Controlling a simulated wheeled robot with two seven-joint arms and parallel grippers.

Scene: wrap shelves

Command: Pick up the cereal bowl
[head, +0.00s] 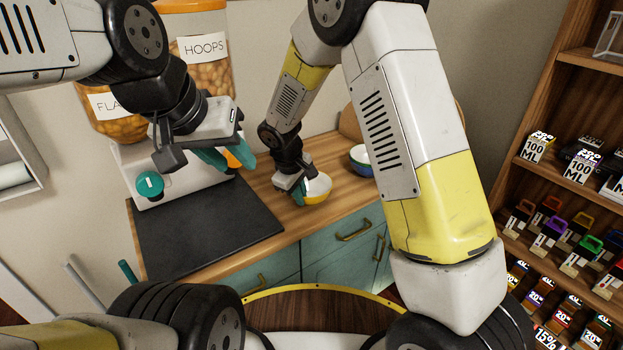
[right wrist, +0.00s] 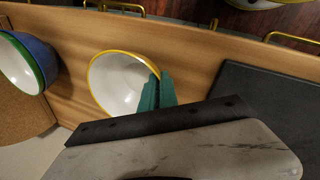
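The cereal bowl, white inside with a yellow outside and rim, is on the wooden counter in the head view (head: 318,193). In the right wrist view the bowl (right wrist: 118,84) shows its white inside. My right gripper (head: 301,192) is at the bowl's left side. In the right wrist view the teal fingers of my right gripper (right wrist: 158,90) are close together at the bowl's rim and cover part of it. I cannot tell whether they are closed on the rim.
A blue bowl with a green rim (right wrist: 25,65) stands beside the cereal bowl. A dark mat (head: 205,228) lies on the counter to the left. The cereal dispenser (head: 205,50) stands behind it. A wooden shelf with boxes and bottles (head: 545,190) is at the right.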

